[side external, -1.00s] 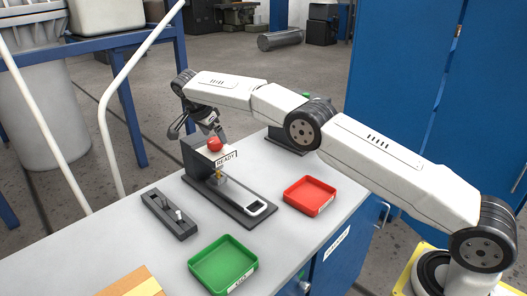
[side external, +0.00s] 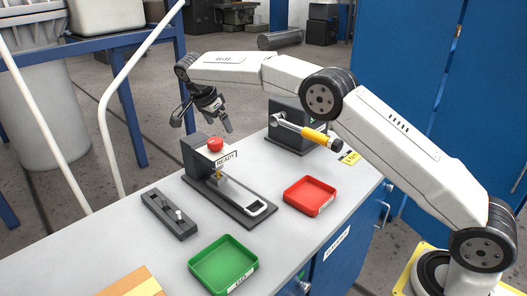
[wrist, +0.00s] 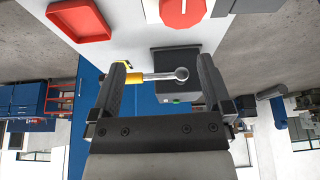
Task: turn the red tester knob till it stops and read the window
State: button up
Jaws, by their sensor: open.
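The red tester knob (side external: 215,144) sits on top of the dark tester (side external: 197,158) on the grey bench. The window (side external: 225,159) on the tester's front reads READY. My gripper (side external: 209,128) is open and empty, above and a little behind the knob, apart from it. In the wrist view the red knob (wrist: 183,12) shows at the top edge, partly cut off, beyond the open fingers of my gripper (wrist: 160,72). A valve with a metal lever sits in the tester's long base, below the window.
A red tray (side external: 310,195) and a green tray (side external: 223,265) lie on the bench. A small dark rack (side external: 168,214) lies left of the tester.

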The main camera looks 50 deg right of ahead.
jog(key=s+r, duration=0.6)
jog(key=s, duration=0.5)
jog(key=shift+s+r, duration=0.15)
jog(key=shift+r, duration=0.2)
dwell(0.3)
